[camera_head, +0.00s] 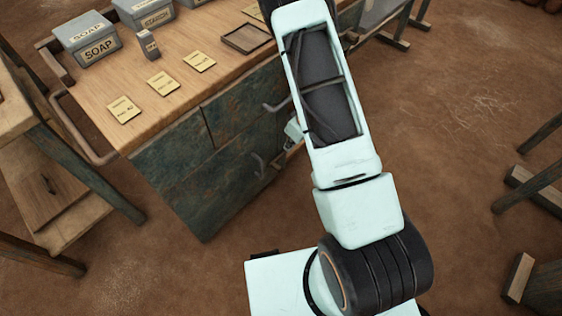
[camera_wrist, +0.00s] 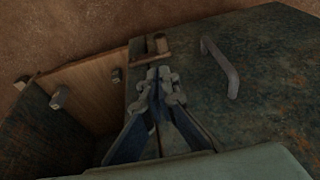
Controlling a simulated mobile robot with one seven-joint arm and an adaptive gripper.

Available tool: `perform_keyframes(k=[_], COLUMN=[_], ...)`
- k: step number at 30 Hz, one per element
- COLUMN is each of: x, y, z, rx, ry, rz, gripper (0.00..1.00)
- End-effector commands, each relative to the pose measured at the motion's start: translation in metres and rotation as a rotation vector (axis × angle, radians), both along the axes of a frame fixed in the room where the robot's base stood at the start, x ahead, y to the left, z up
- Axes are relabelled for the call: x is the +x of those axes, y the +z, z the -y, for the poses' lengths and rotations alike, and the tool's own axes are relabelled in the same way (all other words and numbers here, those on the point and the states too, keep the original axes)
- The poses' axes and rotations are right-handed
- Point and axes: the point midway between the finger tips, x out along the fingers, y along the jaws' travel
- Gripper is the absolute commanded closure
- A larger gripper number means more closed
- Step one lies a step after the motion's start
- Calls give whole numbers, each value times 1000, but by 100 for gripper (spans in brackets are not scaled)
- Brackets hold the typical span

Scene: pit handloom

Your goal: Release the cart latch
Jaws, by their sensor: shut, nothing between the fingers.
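The cart (camera_head: 185,175) has a wooden top and dark, mottled green front panels. In the wrist view my gripper (camera_wrist: 160,76) is shut and empty, with its fingertips close to a small wooden bar (camera_wrist: 150,58) that looks like the latch. The bar lies across a narrow upright strip at the panel's edge. I cannot tell whether the fingertips touch it. A curved grey handle (camera_wrist: 220,67) is on the dark panel (camera_wrist: 265,75) to the right. In the head view my arm hides most of the gripper and the latch.
The cart top holds a soap box (camera_head: 99,49), a starch box (camera_head: 146,13), several cards (camera_head: 124,109) and a shallow tray (camera_head: 246,38). Two handles (camera_head: 276,106) stick out from the front. Wooden frames (camera_head: 60,170) stand at left and right. Brown floor (camera_head: 455,130) is open at right.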

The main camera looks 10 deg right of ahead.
Motion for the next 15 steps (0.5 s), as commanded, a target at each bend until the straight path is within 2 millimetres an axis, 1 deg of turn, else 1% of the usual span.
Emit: perform_keyframes(k=[5,8,15], x=[2,5,16], y=[-15,-34,-84], z=[-3,-6,-18], rx=[-1,-1,-1], ry=[1,2,3], rz=[-1,-2,0], gripper=[100,100,100])
